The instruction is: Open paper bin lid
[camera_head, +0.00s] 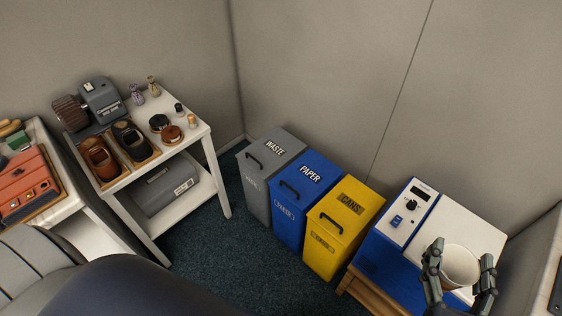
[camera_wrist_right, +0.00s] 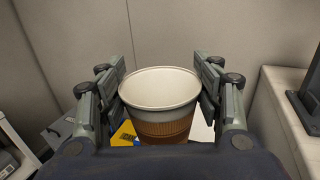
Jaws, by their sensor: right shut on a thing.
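The blue paper bin (camera_head: 290,217) stands between the grey and yellow bins against the wall. Its lid (camera_head: 308,174), marked PAPER and fitted with a dark handle, is closed. My right gripper (camera_head: 462,274) is at the lower right, above the blue and white machine and well apart from the paper bin. It is shut on a white paper cup (camera_head: 461,262). The right wrist view shows the cup (camera_wrist_right: 161,90) upright between the fingers, with a brown sleeve and no visible contents. My left gripper is not in view.
The grey waste bin (camera_head: 255,190) and yellow cans bin (camera_head: 323,252) flank the paper bin, lids closed. A blue and white machine (camera_head: 390,262) stands right on a wooden stand. A white table (camera_head: 203,128) with shoes stands left. Carpet (camera_head: 240,262) before the bins is clear.

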